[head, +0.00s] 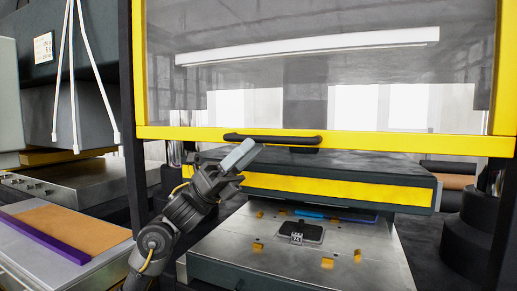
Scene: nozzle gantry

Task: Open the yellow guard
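The yellow guard (370,143) is a yellow frame around a clear, reflective panel. It fills the upper middle and right of the head view. Its lower bar hangs above the machine's bed, with a gap below it. A black handle (290,138) runs along the middle of that bar. My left gripper (240,156) is at the left part of the handle, just below and in front of it in the picture. Its grey fingers overlap each other from this angle, so I cannot tell whether they are apart or touch the handle. My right gripper is out of view.
Below the guard is a black block with a yellow front (330,189). In front of it is a metal plate (215,245) bearing a dark part, a blue strip and several yellow pieces. At left are a brown board, a purple bar and hanging white cables (72,80).

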